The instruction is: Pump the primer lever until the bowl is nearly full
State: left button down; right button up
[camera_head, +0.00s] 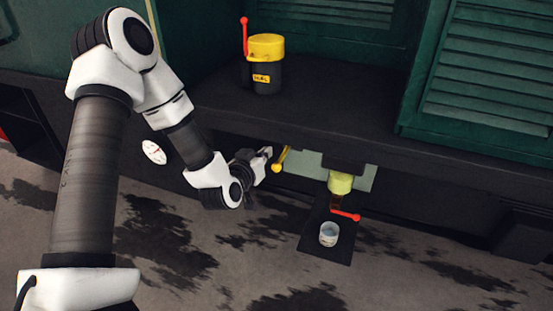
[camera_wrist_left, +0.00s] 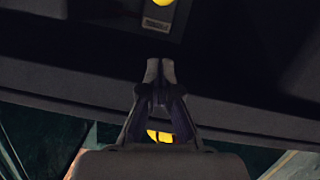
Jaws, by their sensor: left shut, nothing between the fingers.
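A yellow lever (camera_head: 281,159), which looks like the primer lever, sticks out at the left end of a grey-green plate under the dark ledge. To its right hangs a yellow-green filter head (camera_head: 340,182) with a small amber bowl (camera_head: 336,202) below it; its fill level is too small to read. My left gripper (camera_head: 266,153) is shut and empty, just left of the yellow lever; I cannot tell whether they touch. In the left wrist view its fingertips (camera_wrist_left: 160,70) are together, and a yellow part (camera_wrist_left: 159,136) shows between the finger links. My right gripper is out of view.
A red lever (camera_head: 346,215) sits beside the bowl, above a small pale cup (camera_head: 328,234) on a dark mat (camera_head: 313,246). A black can with a yellow lid (camera_head: 266,47) and red handle stands on the ledge (camera_head: 330,105). A white dial (camera_head: 153,152) is at left.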

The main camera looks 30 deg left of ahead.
aim_at(284, 154)
pick_arm(q)
jog(key=w+f, duration=0.1)
jog(key=w, duration=0.1)
jog(key=w+f, duration=0.2)
jog(key=w+f+b, duration=0.1)
jog(key=shift+w+a+f, duration=0.2)
jog(key=shift+w+a, duration=0.1)
jog(key=shift+w, duration=0.1)
jog(key=shift+d+f, duration=0.1)
jog(key=shift+f, duration=0.4)
